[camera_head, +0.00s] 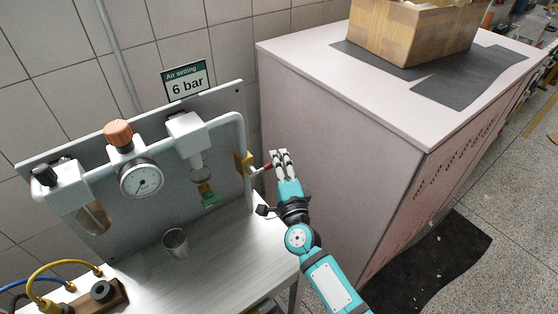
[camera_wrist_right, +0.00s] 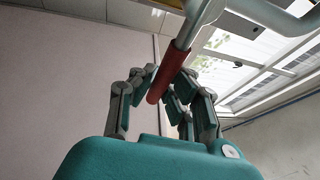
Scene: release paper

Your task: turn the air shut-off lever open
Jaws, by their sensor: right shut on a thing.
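The air shut-off lever has a red handle (camera_head: 267,167) and sits at a brass valve (camera_head: 244,163) on the right end of the white pipe. The handle points right, away from the pipe. My right gripper (camera_head: 281,157) is shut on it. In the right wrist view, the red handle (camera_wrist_right: 168,72) runs between the grey-and-teal fingers (camera_wrist_right: 160,88), with its pale stem leading up to the pipe. The exact finger contact is partly hidden. My left gripper is not in view.
A pressure gauge (camera_head: 141,179), an orange knob (camera_head: 118,134) and a "6 bar" sign (camera_head: 187,81) are left of the valve. A metal cup (camera_head: 175,243) stands on the bench (camera_head: 222,258). A large pink cabinet (camera_head: 335,130) stands close to the right of my gripper.

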